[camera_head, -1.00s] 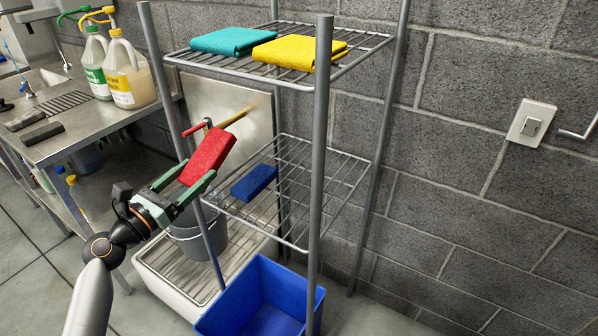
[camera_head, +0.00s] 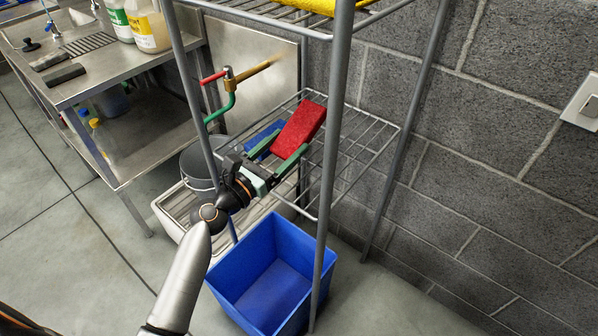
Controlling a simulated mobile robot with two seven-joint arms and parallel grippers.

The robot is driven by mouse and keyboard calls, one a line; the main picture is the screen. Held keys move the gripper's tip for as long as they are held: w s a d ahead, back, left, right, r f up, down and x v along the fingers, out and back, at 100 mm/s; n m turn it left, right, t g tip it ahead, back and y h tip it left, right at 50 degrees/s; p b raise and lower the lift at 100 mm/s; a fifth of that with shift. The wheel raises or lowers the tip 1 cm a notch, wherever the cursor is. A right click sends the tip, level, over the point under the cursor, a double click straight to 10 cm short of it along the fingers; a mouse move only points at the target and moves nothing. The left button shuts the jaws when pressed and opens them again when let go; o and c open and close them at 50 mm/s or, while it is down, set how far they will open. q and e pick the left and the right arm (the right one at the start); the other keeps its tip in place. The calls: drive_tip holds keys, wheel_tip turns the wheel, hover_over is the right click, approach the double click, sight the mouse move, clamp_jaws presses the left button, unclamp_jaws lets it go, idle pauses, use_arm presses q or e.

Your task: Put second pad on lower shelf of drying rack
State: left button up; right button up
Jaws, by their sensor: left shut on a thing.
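My left gripper (camera_head: 284,153) is shut on a red pad (camera_head: 299,128), which it holds tilted over the lower wire shelf (camera_head: 362,140) of the drying rack. Whether the red pad touches the shelf I cannot tell. A blue pad (camera_head: 262,139) lies on the same shelf, just left of the red pad and partly hidden by the gripper and the red pad. The upper shelf (camera_head: 262,14) shows only in part at the top, with part of a yellow cloth (camera_head: 312,6) on it. My right gripper is not in view.
A grey rack post (camera_head: 334,150) stands in front, right of the gripper. A blue bin (camera_head: 268,275) stands on the floor below. A grey bucket (camera_head: 200,165) and a steel sink table (camera_head: 110,70) are to the left. The right part of the lower shelf is clear.

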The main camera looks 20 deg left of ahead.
sight(299, 181)
use_arm(q)
drive_tip(key=shift+w+d+f+b, duration=0.1)
drive_tip(key=shift+d+f+b, duration=0.1)
drive_tip(key=shift+d+f, duration=0.3)
drive_tip(key=shift+d+f+b, duration=0.2)
drive_tip(key=shift+d+f, duration=0.1)
drive_tip(key=shift+f, duration=0.3)
drive_tip(key=f+b, duration=0.1)
drive_tip(key=f, duration=0.1)
drive_tip(key=d+f+b, duration=0.1)
drive_tip(key=shift+d+f+b, duration=0.15)
drive_tip(key=shift+f+b, duration=0.2)
drive_tip(key=shift+f, duration=0.3)
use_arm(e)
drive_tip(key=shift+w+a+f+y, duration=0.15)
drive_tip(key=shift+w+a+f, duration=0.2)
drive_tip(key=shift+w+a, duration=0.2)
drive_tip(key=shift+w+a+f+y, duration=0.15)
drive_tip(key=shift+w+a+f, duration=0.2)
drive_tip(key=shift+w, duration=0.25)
use_arm(q)
drive_tip(key=shift+f, duration=0.15)
drive_tip(key=o, duration=1)
drive_tip(key=shift+o, duration=1.3)
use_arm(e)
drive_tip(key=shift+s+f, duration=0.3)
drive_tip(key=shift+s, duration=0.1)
